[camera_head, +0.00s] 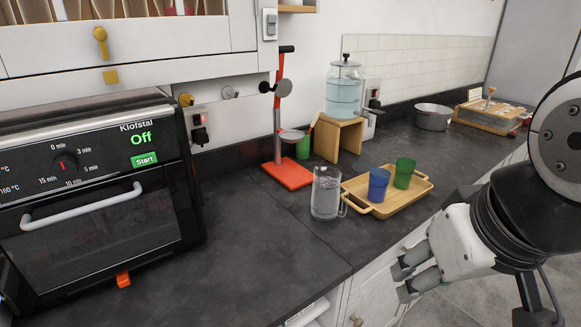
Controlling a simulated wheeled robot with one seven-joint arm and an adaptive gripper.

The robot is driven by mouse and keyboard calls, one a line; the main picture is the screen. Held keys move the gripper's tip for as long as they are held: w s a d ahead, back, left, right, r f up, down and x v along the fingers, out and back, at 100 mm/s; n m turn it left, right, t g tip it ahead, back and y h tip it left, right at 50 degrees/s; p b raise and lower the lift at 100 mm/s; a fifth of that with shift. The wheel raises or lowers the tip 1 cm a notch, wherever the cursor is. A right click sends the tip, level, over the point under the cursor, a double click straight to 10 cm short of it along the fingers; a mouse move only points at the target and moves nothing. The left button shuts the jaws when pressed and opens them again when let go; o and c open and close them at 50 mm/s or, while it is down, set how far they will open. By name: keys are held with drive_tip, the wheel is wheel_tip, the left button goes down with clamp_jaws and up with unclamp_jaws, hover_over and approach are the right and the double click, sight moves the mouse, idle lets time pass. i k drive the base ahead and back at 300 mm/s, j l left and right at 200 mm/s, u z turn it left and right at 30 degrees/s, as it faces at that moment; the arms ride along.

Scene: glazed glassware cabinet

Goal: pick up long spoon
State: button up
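I cannot make out a long spoon anywhere in the head view. My gripper (402,282) is at the lower right, in front of the counter's front edge and low by the cabinet fronts. Its two fingers point left with a gap between them, and nothing shows between them. A clear glass jug (326,196) stands upright on the dark counter. It looks filled with something pale, and no spoon handle shows above its rim. A wooden tray (424,190) beside it holds a blue cup (378,185) and a green cup (404,172).
A black oven (100,215) fills the left. A red stand (286,174), a wooden riser (350,137) with a glass dispenser (343,94), a metal pot (433,117) and a wooden box (488,117) stand along the wall. The counter's near middle is clear.

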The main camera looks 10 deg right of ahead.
sight(316, 117)
drive_tip(key=i+l, duration=0.25)
drive_tip(key=l, duration=0.15)
drive_tip(key=i+l+z, duration=0.1)
drive_tip(key=l, duration=0.3)
drive_tip(key=i+l, duration=0.35)
